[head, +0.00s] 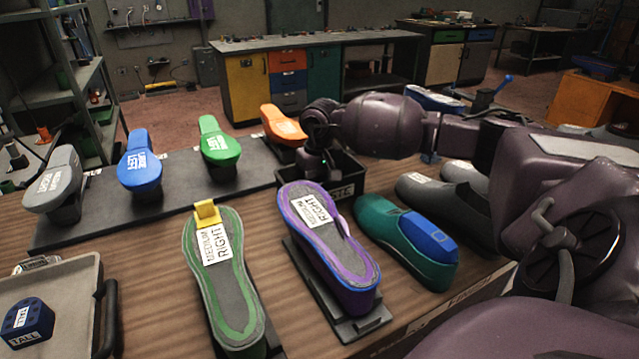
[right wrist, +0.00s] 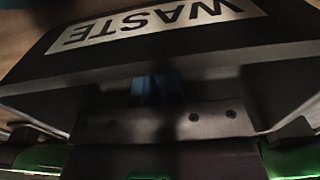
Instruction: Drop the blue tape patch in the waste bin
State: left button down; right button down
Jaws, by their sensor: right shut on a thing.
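The black waste bin (head: 352,172), its label partly hidden, stands on the wooden table behind the purple-edged shoe. In the right wrist view the bin (right wrist: 225,52) fills the top, with a white WASTE label. My right gripper (head: 316,172) points down into or just over the bin's left part. It is shut on the blue tape patch (right wrist: 155,90), which shows only as a dim blue area beyond the jaws in the right wrist view. The patch is hidden in the head view. My left gripper is not in view.
Purple-edged (head: 342,262) and green-edged (head: 238,288) shoe parts lie in front of the bin. A teal shoe (head: 385,232) stands right of them. Grey, blue, green and orange forms line a dark board (head: 108,205) behind. A tray (head: 75,285) holds a dark blue TALL block (head: 28,322).

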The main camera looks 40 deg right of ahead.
jog(key=shift+f, duration=0.15)
jog(key=c, duration=1.3)
grip_release()
jog(key=shift+o, duration=0.2)
jog(key=shift+r, duration=0.2)
jog(key=shift+r, duration=0.25)
notch_tip(320, 180, up, 12)
jog(key=shift+f, duration=0.2)
